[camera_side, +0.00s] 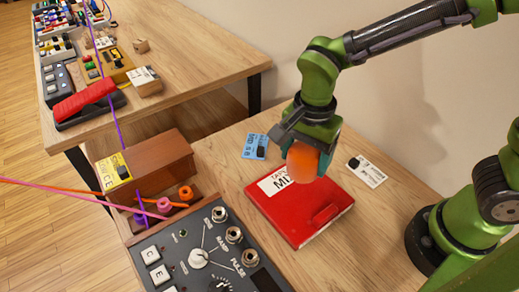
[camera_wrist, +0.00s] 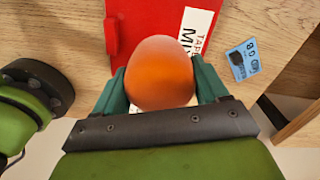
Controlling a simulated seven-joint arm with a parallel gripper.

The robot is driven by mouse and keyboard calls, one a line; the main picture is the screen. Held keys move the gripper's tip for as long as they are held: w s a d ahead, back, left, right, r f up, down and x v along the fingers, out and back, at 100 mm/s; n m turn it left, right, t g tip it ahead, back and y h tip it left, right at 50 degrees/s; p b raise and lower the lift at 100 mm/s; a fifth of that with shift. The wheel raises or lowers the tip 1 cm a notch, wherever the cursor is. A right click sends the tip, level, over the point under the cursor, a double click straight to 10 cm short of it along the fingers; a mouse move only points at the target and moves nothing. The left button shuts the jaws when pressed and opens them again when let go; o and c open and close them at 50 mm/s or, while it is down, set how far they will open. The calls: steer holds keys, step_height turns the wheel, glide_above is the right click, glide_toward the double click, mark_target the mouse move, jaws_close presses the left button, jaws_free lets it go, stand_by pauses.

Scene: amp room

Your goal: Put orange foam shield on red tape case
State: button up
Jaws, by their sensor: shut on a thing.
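The orange foam shield (camera_side: 303,161) is a rounded piece held in my gripper (camera_side: 305,158). In the wrist view the foam shield (camera_wrist: 160,73) sits between the two teal fingers of my gripper (camera_wrist: 160,85), which are shut on its sides. The red tape case (camera_side: 300,207) lies flat on the wooden table, with a white label and a raised red handle at its front. In the side view the foam overlaps the case's back edge; the gap between them cannot be told. The red case also shows in the wrist view (camera_wrist: 145,22), partly hidden behind the foam.
A blue card (camera_side: 255,146) lies left of the case and a white card (camera_side: 367,171) lies right of it. A grey control panel (camera_side: 205,250) with knobs stands at the front left, beside a wooden box (camera_side: 150,165). Another table (camera_side: 185,60) holds pedals and small items.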

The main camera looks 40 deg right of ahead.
step_height(320, 180, down, 3)
steer(key=shift+s+d+f+n, duration=0.1)
steer(key=shift+f+n, duration=0.05)
steer(key=shift+n, duration=0.15)
steer(key=shift+f, duration=2.4)
steer(key=o, duration=1)
steer(key=shift+f, duration=0.1)
